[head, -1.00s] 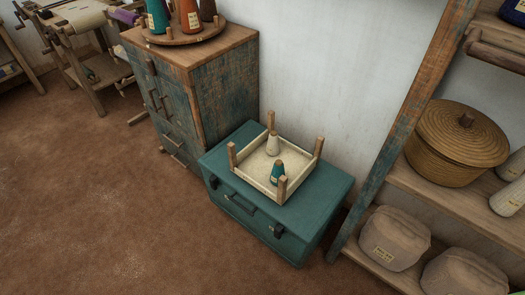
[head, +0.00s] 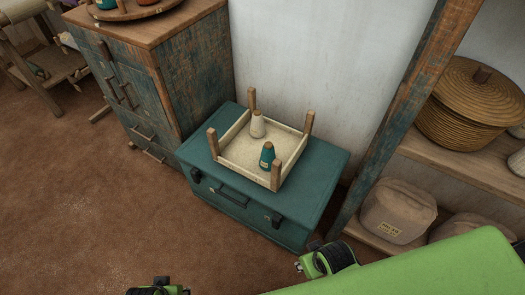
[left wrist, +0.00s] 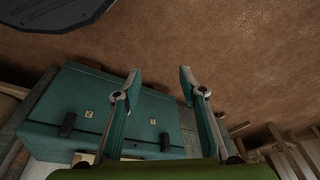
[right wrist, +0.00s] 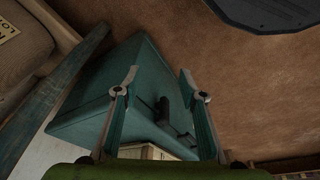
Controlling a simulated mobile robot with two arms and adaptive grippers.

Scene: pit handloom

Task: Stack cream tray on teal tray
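The cream tray (head: 233,135) lies on top of a teal chest (head: 318,170), with wooden posts standing up at its corners. Inside it are a white cone (head: 257,124) and a teal cone (head: 267,156), both upright. Small pale parts at the lower edges of both wrist views may be this tray. I see no separate teal tray in these frames. My left gripper (left wrist: 158,74) is open and empty, with the chest beyond it. My right gripper (right wrist: 160,74) is open and empty, also facing the chest. Neither gripper touches the tray.
A worn cabinet (head: 195,70) stands left of the chest, with a round board (head: 120,12) of cones on top. At right, a shelf post (head: 400,105) stands close to the chest. The shelves hold a lidded basket (head: 472,95) and cloth sacks (head: 397,208). The floor in front is clear.

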